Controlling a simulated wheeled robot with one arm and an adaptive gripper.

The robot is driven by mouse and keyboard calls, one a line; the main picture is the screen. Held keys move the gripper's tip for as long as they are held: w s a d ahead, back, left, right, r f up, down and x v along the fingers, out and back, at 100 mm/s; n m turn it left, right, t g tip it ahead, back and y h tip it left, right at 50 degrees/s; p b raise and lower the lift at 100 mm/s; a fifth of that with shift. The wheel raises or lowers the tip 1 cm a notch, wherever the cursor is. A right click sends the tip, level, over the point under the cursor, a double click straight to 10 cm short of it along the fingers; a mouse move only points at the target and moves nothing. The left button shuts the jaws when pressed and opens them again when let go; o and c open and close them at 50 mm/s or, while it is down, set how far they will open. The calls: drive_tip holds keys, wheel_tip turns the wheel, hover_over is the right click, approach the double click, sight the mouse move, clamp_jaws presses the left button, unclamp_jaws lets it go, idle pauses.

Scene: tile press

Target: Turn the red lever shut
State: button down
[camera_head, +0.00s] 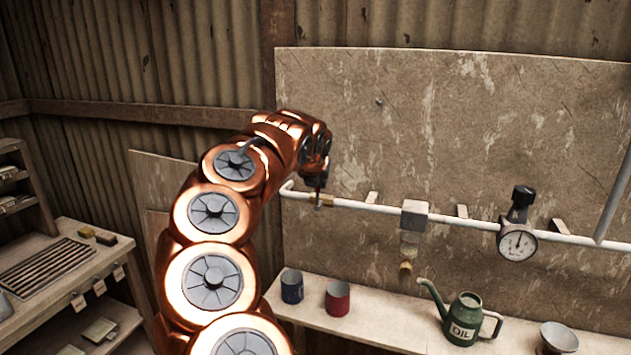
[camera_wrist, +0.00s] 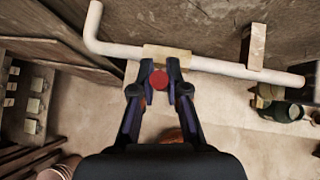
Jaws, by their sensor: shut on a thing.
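The red lever (camera_wrist: 159,80) shows in the wrist view as a round red end between my two fingertips. My gripper (camera_wrist: 159,72) is shut on it, with one finger on each side. The lever sits at a brass valve body (camera_wrist: 167,53) on the white pipe (camera_wrist: 215,66). In the head view my gripper (camera_head: 318,184) is at the left part of the pipe (camera_head: 375,208), just above the brass valve body (camera_head: 326,201). The lever is mostly hidden there by my gripper, and its angle to the pipe is hard to tell.
The pipe runs along a worn board (camera_head: 450,130) and carries a grey box (camera_head: 414,214) and a gauge (camera_head: 517,242) with a black knob (camera_head: 522,197). Below, a shelf (camera_head: 398,316) holds a blue cup (camera_head: 292,288), a red cup (camera_head: 338,298) and a green oil can (camera_head: 463,314).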

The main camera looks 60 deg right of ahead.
drive_tip(key=shift+f, duration=0.25)
drive_tip(key=c, duration=1.2)
unclamp_jaws()
drive_tip(key=shift+w+r, duration=0.1)
drive_tip(key=shift+o, duration=0.2)
drive_tip(key=shift+r, duration=0.1)
drive_tip(key=v, duration=1.2)
drive_tip(key=shift+w, duration=0.1)
